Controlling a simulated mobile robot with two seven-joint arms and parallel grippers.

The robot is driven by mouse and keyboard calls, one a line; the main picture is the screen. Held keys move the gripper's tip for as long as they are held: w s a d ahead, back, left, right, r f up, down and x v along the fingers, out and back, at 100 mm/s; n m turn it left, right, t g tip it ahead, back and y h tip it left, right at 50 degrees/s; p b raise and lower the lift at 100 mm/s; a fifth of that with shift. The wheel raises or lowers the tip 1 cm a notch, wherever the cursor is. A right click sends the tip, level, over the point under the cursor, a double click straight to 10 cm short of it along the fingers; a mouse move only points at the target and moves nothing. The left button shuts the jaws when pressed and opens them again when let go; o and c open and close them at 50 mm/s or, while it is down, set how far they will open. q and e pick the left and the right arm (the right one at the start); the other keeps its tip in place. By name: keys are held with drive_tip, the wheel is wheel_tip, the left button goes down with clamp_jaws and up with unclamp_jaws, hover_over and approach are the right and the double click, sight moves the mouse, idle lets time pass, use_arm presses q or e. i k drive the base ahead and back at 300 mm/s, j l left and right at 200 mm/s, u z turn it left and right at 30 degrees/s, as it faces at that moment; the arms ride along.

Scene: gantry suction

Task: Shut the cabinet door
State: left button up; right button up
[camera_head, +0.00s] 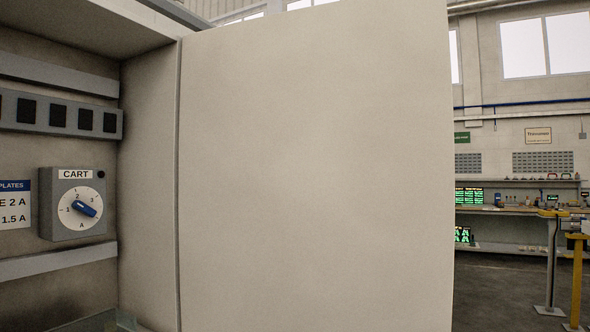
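The cabinet door (318,180) is a large, plain beige panel that fills the middle of the head view. It stands open, with its left edge along the right side of the cabinet (148,190). The cabinet's inside shows at the left. In it is a grey switch box (60,222) labelled CART, with a blue knob (85,208) on a white dial marked 1, 2, 3 and A. Neither of my grippers is in view. The door hides what is behind it.
A row of dark square modules (57,116) and a label plate (14,205) are inside the cabinet. At the far right are a workbench (515,209) with green-lit displays (469,196), and yellow-topped posts (577,270). Bare floor (500,285) shows right of the door.

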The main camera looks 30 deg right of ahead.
sight(316, 187)
drive_tip(key=u, duration=1.15)
drive_tip(key=k+l+u, duration=0.15)
drive_tip(key=l, duration=0.15)
drive_tip(key=l+u, duration=0.15)
drive_tip(key=k+l, duration=0.15)
drive_tip(key=l, duration=0.3)
drive_tip(key=k+l, duration=0.15)
drive_tip(key=l, duration=0.3)
drive_tip(key=k+l, duration=0.15)
drive_tip(key=l, duration=0.3)
drive_tip(key=k+l, duration=0.15)
drive_tip(key=l, duration=0.3)
drive_tip(key=k+l, duration=0.2)
drive_tip(key=l, duration=0.3)
drive_tip(key=k+l, duration=0.15)
drive_tip(key=l, duration=0.3)
drive_tip(key=k+l, duration=0.15)
drive_tip(key=l, duration=0.3)
drive_tip(key=k+l, duration=0.15)
drive_tip(key=l, duration=0.3)
drive_tip(key=k+j, duration=0.1)
drive_tip(key=j, duration=0.2)
